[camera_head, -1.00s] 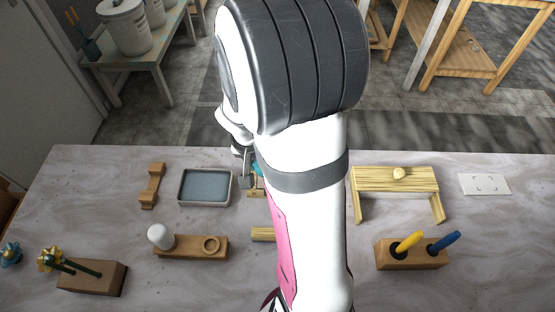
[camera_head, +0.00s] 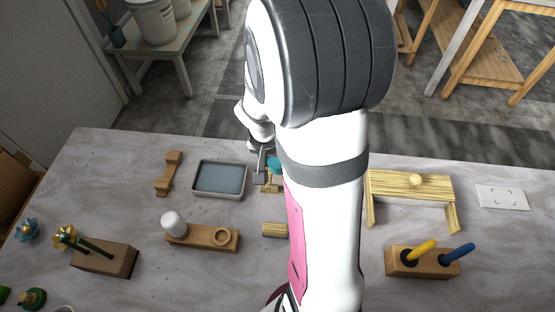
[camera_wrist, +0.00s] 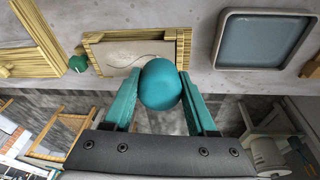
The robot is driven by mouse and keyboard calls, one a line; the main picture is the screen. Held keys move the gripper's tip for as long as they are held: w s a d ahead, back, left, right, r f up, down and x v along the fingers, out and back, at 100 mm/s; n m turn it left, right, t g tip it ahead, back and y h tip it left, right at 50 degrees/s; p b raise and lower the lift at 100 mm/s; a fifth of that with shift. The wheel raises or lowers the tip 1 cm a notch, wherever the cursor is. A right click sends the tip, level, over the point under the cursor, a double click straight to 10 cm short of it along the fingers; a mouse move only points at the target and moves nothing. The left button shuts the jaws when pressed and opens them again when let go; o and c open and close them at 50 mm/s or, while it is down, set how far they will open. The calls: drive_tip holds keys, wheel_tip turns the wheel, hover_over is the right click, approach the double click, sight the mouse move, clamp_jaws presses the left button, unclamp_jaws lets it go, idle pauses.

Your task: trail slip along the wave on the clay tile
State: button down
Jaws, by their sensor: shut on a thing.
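My gripper (camera_wrist: 160,100) is shut on a rounded teal bulb (camera_wrist: 160,84), which sits between its two teal fingers in the wrist view. The bulb also shows in the head view (camera_head: 275,163), partly behind my arm. The pale clay tile (camera_wrist: 115,58) lies in a wooden frame (camera_wrist: 181,45) beyond the bulb, and a thin curved wave line runs across it. The bulb covers part of the tile's near right edge. Its tip is hidden, so I cannot tell whether it touches the tile. In the head view my arm hides most of the frame.
A grey tray (camera_head: 220,178) stands left of the frame in the head view, with a wooden rest (camera_head: 168,174) beyond it. A wooden bridge (camera_head: 410,185) stands to the right. Wooden holders (camera_head: 203,236) (camera_head: 423,262) stand nearer the front. A green knob (camera_wrist: 78,63) is beside the frame.

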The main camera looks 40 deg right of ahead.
drive_tip(key=shift+f, duration=0.5)
drive_tip(key=shift+s+d, duration=0.3)
drive_tip(key=shift+s, duration=0.4)
drive_tip(key=shift+s+d, duration=0.6)
drive_tip(key=shift+d, duration=0.65)
drive_tip(key=shift+s+d, duration=0.3)
drive_tip(key=shift+d, duration=0.55)
drive_tip(key=shift+s+d, duration=0.25)
drive_tip(key=shift+d, duration=0.65)
drive_tip(key=shift+s+d, duration=0.5)
drive_tip(key=shift+d, duration=0.05)
drive_tip(key=shift+s+d, duration=0.25)
drive_tip(key=shift+s, duration=0.4)
